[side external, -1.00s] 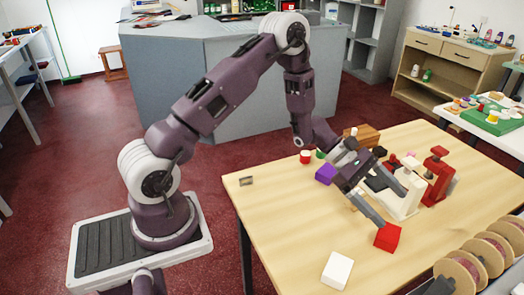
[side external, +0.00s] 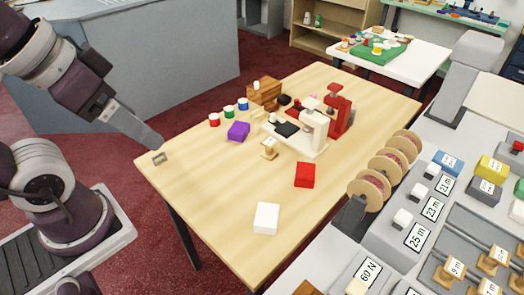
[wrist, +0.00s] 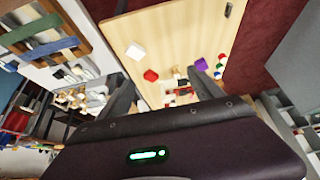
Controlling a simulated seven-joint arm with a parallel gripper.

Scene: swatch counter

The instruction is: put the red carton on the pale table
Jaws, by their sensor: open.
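The red carton (side external: 305,174) lies on the pale wooden table (side external: 220,187), right of its middle, apart from the white carton. It also shows in the wrist view (wrist: 150,75). My gripper (side external: 158,141) is at the left of the side view, far from the red carton and near the table's left corner. In the wrist view its two fingers (wrist: 163,88) are spread wide with nothing held between them. In the side view one finger shows clearly; the other is hidden or overlapped.
A white carton (side external: 267,218) lies near the front edge. A purple block (side external: 238,131), small coloured pots (side external: 228,112), a cream device (side external: 302,130) and a red device (side external: 337,112) stand farther back. Spools (side external: 385,165) stand beyond the right edge. The table's left-front area is clear.

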